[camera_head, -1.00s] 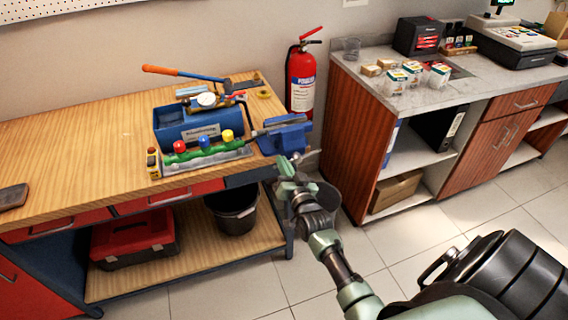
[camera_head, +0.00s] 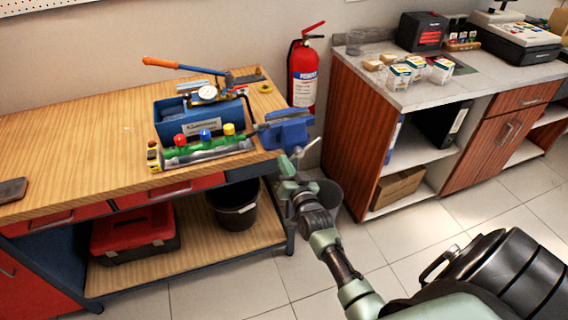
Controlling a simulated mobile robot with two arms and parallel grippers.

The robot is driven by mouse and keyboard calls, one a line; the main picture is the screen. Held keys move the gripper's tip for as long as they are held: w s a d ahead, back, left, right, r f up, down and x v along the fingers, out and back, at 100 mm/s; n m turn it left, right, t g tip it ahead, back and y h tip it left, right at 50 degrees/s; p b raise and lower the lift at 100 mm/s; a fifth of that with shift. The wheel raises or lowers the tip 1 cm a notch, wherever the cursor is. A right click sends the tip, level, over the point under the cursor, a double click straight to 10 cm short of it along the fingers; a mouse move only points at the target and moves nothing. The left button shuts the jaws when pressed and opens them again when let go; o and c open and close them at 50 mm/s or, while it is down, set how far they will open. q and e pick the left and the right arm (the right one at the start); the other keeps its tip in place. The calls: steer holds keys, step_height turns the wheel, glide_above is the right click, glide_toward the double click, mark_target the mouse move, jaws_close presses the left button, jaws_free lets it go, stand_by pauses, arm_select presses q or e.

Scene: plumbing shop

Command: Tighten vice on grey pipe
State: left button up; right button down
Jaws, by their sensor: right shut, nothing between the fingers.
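The blue vice (camera_head: 285,134) is fixed at the right front corner of the wooden workbench. A grey strip runs along its top; I cannot tell whether this is the grey pipe or the jaws. The pale metal vice handle (camera_head: 307,147) sticks out at the front, tilted up to the right. My right gripper (camera_head: 291,162) is shut and empty, just below the vice and close to the handle. I cannot tell whether it touches the handle. My left gripper is out of view.
The workbench (camera_head: 80,140) holds a blue toolbox (camera_head: 180,126), a manifold with coloured knobs (camera_head: 205,147) and an orange-handled tool (camera_head: 174,64). A fire extinguisher (camera_head: 303,72) stands behind the vice. A black bucket (camera_head: 234,208) is below. A cabinet (camera_head: 345,140) stands right.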

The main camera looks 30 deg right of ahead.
steer(key=shift+f, duration=0.55)
steer(key=shift+d, duration=0.1)
steer(key=shift+d+f+b, duration=0.25)
steer(key=shift+f+b, duration=0.25)
steer(key=shift+f, duration=0.05)
steer(key=shift+s+d+f+b, duration=0.15)
steer(key=shift+d+f+b, duration=0.3)
steer(key=shift+f, duration=0.1)
